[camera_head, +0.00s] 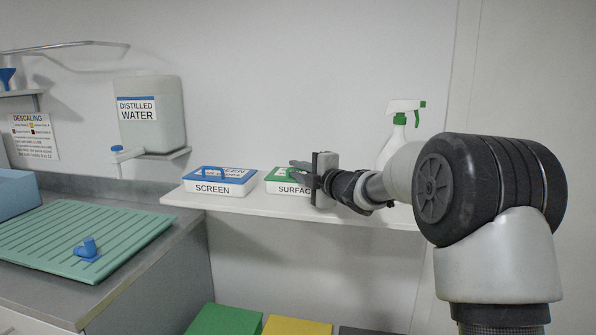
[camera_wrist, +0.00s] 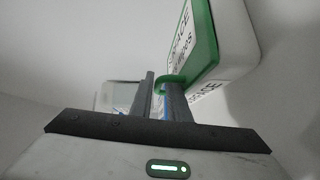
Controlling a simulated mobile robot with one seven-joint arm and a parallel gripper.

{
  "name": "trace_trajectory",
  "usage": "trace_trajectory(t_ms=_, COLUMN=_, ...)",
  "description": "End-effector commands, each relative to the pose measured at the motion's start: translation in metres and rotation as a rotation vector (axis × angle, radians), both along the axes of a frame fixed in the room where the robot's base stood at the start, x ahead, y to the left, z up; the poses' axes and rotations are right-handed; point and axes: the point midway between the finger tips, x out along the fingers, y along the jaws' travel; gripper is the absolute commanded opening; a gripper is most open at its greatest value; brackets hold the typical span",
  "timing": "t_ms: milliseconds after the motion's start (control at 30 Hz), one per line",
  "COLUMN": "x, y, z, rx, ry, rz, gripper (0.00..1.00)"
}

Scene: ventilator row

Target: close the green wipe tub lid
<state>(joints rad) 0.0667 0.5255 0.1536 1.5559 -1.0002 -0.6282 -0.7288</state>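The green-lidded white wipe tub (camera_head: 284,187), lettered "SURFACE", sits on the wall shelf, its right part hidden by my gripper. In the wrist view its green lid (camera_wrist: 204,38) is at the upper right, with the white tub wall (camera_wrist: 235,50) beyond. A small green loop (camera_wrist: 160,83) projects from the lid beside the tip of my right finger; I cannot tell whether they touch. My gripper (camera_head: 297,166) is at the lid. In the wrist view its fingers (camera_wrist: 160,78) are slightly apart, with a narrow gap. How far the lid is open is unclear.
The blue "SCREEN" tub (camera_head: 217,187) stands left of the green one on the narrow shelf (camera_head: 255,204). A spray bottle (camera_head: 402,125) stands at right, behind my arm. A distilled water tank (camera_head: 150,110) hangs at left. Coloured bins (camera_head: 297,327) are below.

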Motion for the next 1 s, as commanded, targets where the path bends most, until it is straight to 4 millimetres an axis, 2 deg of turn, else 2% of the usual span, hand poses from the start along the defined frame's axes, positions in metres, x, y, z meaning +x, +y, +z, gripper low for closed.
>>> trace_trajectory(t_ms=267, x=-0.001, y=-0.001, z=0.001, rx=0.0, ry=-0.002, rz=0.0, gripper=0.15)
trace_trajectory(t_ms=433, x=-0.015, y=-0.011, z=0.004, rx=0.0, ry=-0.002, rz=-0.002, gripper=0.15)
trace_trajectory(t_ms=1000, x=-0.122, y=-0.083, z=0.013, rx=0.0, ry=-0.002, rz=-0.002, gripper=0.15)
